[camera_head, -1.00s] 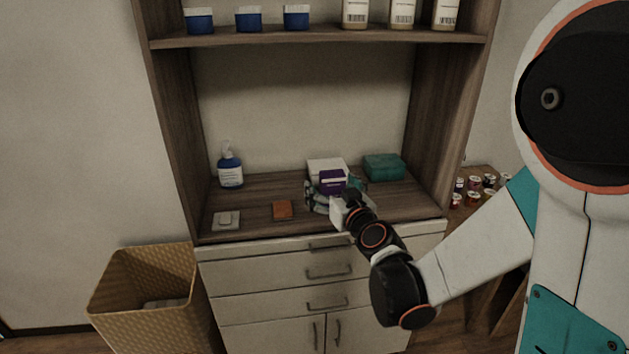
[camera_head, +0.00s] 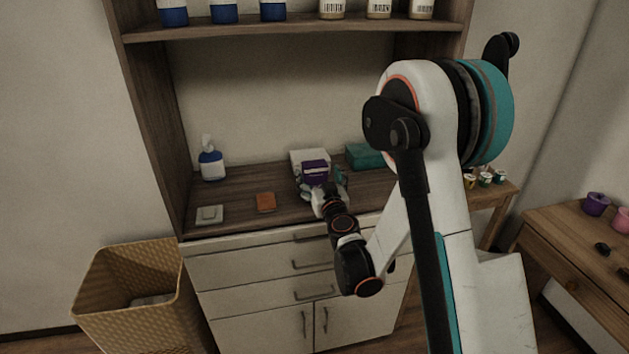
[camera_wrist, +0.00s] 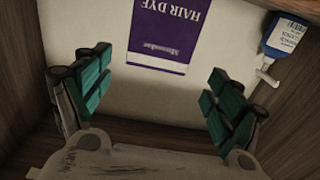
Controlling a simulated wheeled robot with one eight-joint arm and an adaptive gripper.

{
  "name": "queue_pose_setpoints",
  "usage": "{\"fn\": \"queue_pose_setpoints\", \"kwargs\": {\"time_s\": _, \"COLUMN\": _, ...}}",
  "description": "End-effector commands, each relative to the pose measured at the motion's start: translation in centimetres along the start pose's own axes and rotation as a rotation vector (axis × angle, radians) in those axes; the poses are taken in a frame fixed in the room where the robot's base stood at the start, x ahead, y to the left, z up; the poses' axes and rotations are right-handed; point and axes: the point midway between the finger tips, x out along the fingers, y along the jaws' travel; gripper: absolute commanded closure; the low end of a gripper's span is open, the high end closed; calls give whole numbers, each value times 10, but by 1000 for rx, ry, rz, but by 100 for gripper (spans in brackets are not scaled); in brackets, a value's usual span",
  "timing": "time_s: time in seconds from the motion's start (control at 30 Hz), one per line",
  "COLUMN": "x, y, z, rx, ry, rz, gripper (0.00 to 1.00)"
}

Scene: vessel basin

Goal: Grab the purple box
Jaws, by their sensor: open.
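My gripper (camera_head: 323,180) is at the box from the front. In the wrist view my gripper (camera_wrist: 155,85) is open, with its green-padded fingers apart on both sides of the box and visible gaps between. The lower part of the box is partly hidden by my gripper in the head view.
A teal box (camera_head: 362,156) lies right, partly behind my arm. A pump bottle (camera_head: 211,164), a soap dish (camera_head: 210,214) and an orange block (camera_head: 265,202) are left. A shelf (camera_head: 200,32) hangs above.

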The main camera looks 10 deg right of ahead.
Motion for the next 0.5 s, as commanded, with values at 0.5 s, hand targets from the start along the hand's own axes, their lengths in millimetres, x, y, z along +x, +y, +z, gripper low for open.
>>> {"fn": "queue_pose_setpoints", "kwargs": {"time_s": 0.5, "x": 54, "y": 4, "z": 4, "rx": 0, "ry": -1, "rz": -1, "gripper": 14}}
